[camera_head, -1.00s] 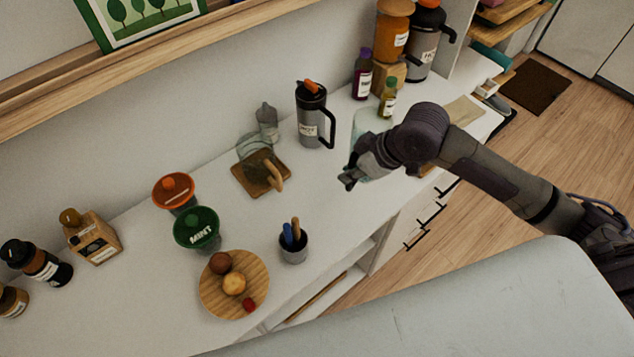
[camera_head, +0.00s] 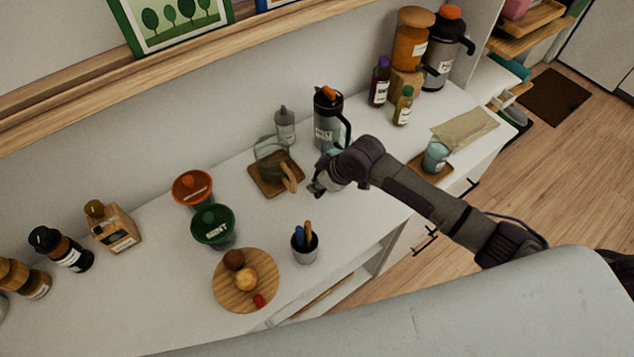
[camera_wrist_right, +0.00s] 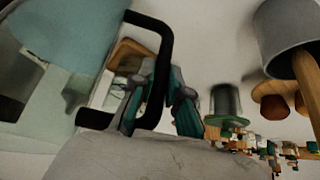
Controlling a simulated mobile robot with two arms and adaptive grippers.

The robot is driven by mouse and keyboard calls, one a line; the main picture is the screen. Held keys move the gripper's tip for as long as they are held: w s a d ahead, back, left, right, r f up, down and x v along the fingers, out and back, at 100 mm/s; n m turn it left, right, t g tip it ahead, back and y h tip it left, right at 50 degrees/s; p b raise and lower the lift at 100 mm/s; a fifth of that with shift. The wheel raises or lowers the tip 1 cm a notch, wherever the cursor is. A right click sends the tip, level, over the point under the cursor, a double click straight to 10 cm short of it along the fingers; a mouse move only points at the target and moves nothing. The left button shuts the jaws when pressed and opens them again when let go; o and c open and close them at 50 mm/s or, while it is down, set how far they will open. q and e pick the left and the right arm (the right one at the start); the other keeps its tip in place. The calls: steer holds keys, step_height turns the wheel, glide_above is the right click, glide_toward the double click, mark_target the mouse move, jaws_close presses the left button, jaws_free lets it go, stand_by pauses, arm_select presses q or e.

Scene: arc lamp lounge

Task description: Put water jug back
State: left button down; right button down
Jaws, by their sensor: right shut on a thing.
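My right gripper (camera_head: 316,188) is over the white counter, in front of the grey HOT flask (camera_head: 326,112). In the right wrist view, the fingers (camera_wrist_right: 158,100) are shut on the black loop handle of the water jug, whose clear body with teal contents (camera_wrist_right: 72,32) fills the upper left. My left gripper is out of view.
A wooden board (camera_head: 262,187) with clear glassware lies left of my gripper. A utensil cup (camera_head: 305,252) stands nearer the front edge, a green MINT jar (camera_head: 212,226) to its left. A water glass (camera_head: 436,156) stands on a wooden coaster at right. The counter between cup and coaster is clear.

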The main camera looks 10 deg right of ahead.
steer(key=shift+w+f, duration=0.15)
steer(key=shift+f, duration=0.5)
steer(key=c, duration=1.2)
jaws_free()
steer(key=shift+f, duration=0.1)
steer(key=shift+o, duration=0.2)
steer(key=shift+s+d+r, duration=0.1)
steer(key=shift+s+r, duration=0.1)
steer(key=shift+r, duration=0.1)
steer(key=b+v, duration=0.1)
steer(key=v, duration=1)
steer(key=shift+r, duration=0.3)
